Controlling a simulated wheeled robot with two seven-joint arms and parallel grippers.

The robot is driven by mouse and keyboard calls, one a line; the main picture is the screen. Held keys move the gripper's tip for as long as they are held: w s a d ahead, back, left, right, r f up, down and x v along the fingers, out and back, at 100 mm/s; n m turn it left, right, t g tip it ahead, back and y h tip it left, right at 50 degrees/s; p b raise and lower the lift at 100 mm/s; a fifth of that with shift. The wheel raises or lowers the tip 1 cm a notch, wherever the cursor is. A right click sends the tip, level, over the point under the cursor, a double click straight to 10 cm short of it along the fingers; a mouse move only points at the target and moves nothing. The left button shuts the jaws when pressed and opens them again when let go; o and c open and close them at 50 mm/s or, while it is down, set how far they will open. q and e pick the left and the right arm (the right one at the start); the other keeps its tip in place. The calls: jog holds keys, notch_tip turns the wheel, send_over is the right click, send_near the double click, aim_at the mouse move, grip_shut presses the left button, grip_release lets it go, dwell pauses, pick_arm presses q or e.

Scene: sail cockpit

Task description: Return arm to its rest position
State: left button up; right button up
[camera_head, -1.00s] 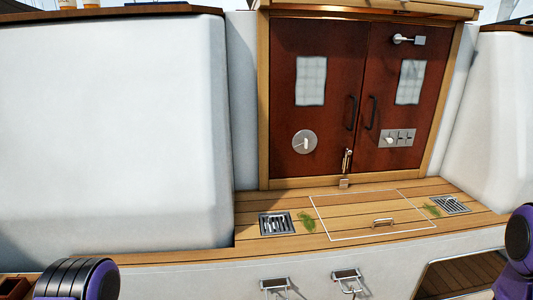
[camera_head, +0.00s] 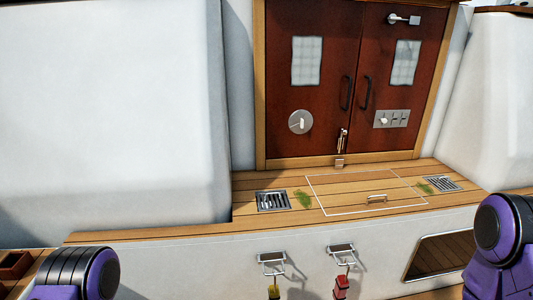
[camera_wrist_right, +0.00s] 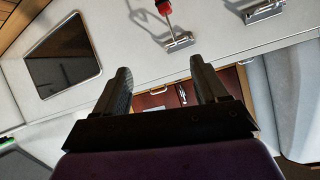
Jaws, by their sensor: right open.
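My right arm (camera_head: 497,240) shows as a purple and black link at the right edge of the head view; its gripper is outside that view. In the right wrist view my right gripper (camera_wrist_right: 160,88) is open, with two dark fingers apart and nothing between them. My left arm (camera_head: 80,273) shows as a purple and black link at the lower left of the head view. My left gripper is not in view.
Red-brown double doors (camera_head: 355,80) stand above a wooden ledge (camera_head: 330,207) with a hatch and two drain grates. Below, a yellow-handled tool (camera_head: 274,290) and a red-handled tool (camera_head: 340,287) hang from metal holders on the white wall. A rectangular opening (camera_head: 440,255) is at right.

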pick_arm(q)
notch_tip(320, 180, down, 20)
jog(key=b, duration=1.9)
pick_arm(e)
jog(key=s+a+f+m+g+h, duration=0.1)
jog(key=s+f+g, duration=0.2)
jog(key=s+f, duration=0.55)
jog(key=s+a+f+m+g, duration=0.1)
jog(key=s+f+g, duration=0.3)
jog(key=f, duration=1)
jog(key=s+a+f+m+g+h, duration=0.1)
jog(key=s+f+g, duration=0.2)
jog(key=s+f, duration=0.65)
pick_arm(q)
notch_tip(320, 180, up, 39)
jog(key=w+p, duration=0.1)
jog(key=p, duration=3.8)
jog(key=shift+a+f+t, duration=0.2)
jog(key=shift+t, duration=0.1)
pick_arm(e)
jog(key=w+r, duration=0.2)
jog(key=r, duration=1.6)
jog(key=w+r+t, duration=0.1)
jog(key=w+r, duration=0.1)
jog(key=r, duration=1.7)
jog(key=shift+w+d+m+h, duration=0.2)
jog(key=shift+d+m+h, duration=0.1)
jog(key=shift+m+h, duration=0.1)
